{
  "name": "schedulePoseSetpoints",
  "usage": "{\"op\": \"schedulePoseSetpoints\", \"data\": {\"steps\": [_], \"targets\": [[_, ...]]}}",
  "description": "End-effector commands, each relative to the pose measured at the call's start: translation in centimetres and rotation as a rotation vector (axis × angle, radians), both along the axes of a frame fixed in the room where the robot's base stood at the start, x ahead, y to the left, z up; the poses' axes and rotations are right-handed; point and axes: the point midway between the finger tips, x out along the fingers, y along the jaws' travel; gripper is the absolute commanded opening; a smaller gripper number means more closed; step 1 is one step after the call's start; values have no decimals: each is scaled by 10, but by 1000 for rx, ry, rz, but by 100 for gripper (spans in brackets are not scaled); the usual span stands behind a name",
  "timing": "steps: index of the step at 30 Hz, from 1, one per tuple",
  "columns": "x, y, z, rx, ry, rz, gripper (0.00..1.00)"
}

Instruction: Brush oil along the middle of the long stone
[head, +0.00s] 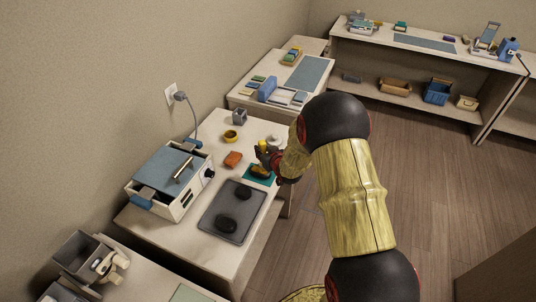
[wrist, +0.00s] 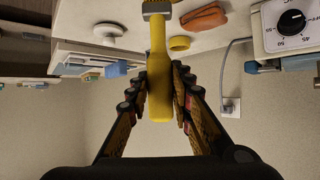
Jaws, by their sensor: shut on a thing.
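My gripper (wrist: 160,85) is shut on the yellow handle of a brush (wrist: 159,60); its metal collar and bristles show at the top edge of the wrist view. In the head view my gripper (head: 267,157) is over the far right part of the near table, partly hidden by my arm. Two dark stones, a far one (head: 245,192) and a near one (head: 227,222), lie apart on a grey tray (head: 212,230). I cannot tell surely which is the long one.
A white warmer (head: 170,203) with a blue lid stands left of the tray. An orange item (head: 232,159) lies behind the tray. A teal mat (head: 249,176) with a brownish thing on it is beside my gripper. A cord (head: 192,112) runs to the wall.

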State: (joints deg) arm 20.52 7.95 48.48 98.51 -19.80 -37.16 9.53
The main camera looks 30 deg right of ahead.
Motion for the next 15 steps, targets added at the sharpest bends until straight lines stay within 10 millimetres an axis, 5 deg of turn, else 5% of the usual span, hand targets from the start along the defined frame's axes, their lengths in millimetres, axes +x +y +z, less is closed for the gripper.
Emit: {"op": "schedulePoseSetpoints", "data": {"steps": [15], "targets": [[9, 7, 0, 0, 0, 0, 0]]}}
